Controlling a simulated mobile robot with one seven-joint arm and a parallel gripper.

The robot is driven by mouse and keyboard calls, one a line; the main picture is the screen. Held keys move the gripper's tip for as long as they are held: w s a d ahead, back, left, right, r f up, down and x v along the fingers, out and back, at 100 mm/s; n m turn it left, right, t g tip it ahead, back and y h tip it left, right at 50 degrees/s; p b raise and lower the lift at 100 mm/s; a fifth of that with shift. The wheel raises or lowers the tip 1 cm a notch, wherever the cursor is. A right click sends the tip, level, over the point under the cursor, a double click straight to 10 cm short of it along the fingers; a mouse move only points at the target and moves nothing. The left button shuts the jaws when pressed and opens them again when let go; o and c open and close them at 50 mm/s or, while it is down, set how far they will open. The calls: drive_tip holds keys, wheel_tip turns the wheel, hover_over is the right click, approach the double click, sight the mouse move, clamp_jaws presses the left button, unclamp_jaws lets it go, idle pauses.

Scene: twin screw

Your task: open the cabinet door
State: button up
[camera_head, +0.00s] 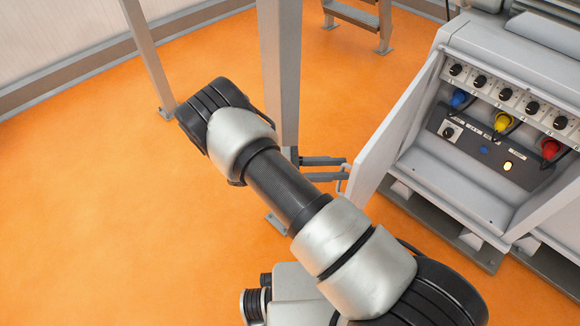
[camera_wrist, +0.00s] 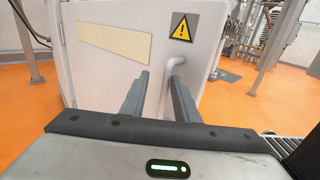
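The cabinet door (camera_head: 388,145) is a light grey panel standing swung out from the left side of the cabinet (camera_head: 455,185), with the inside exposed. In the wrist view the door's outer face (camera_wrist: 110,72) fills the middle, with a yellow warning sign (camera_wrist: 184,27) and a blank beige label. A grey bar handle (camera_wrist: 172,66) is fixed at its right part; it also shows in the head view (camera_head: 342,183). My gripper (camera_wrist: 160,80) has its two fingers apart, with the handle's upright part between them. Contact with the handle cannot be told.
Inside the cabinet are a row of black knobs, blue, yellow and red plugs (camera_head: 503,122), and a lit yellow button. A grey post (camera_head: 280,70) stands behind my arm, close to the gripper. Orange floor (camera_head: 90,230) is clear on the left.

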drive_tip(key=a, duration=1.6)
drive_tip(key=shift+w, duration=0.15)
drive_tip(key=shift+a+r, duration=0.1)
drive_tip(key=d+r+m+g+y, duration=0.1)
drive_tip(key=d+r+m+y, duration=0.2)
drive_tip(key=r, duration=0.3)
drive_tip(key=s+d+r+m+g+y, duration=0.1)
drive_tip(key=d+r+m+y, duration=0.1)
drive_tip(key=d+r+y, duration=0.35)
drive_tip(key=d+r+m+g+y, duration=0.1)
drive_tip(key=d+r+m+y, duration=0.15)
drive_tip(key=r, duration=0.55)
drive_tip(key=s+d+r+m+t+y, duration=0.35)
drive_tip(key=s+r+m+t, duration=0.2)
drive_tip(key=s, duration=0.25)
drive_tip(key=s+d+r+m+t+y, duration=0.2)
drive_tip(key=s+r+m+t+y, duration=0.3)
drive_tip(key=s, duration=0.3)
wheel_tip(320, 180, up, 25)
drive_tip(key=g+h+p, duration=0.1)
drive_tip(key=p, duration=2.3)
drive_tip(key=shift+a, duration=0.3)
drive_tip(key=shift+g+h, duration=0.25)
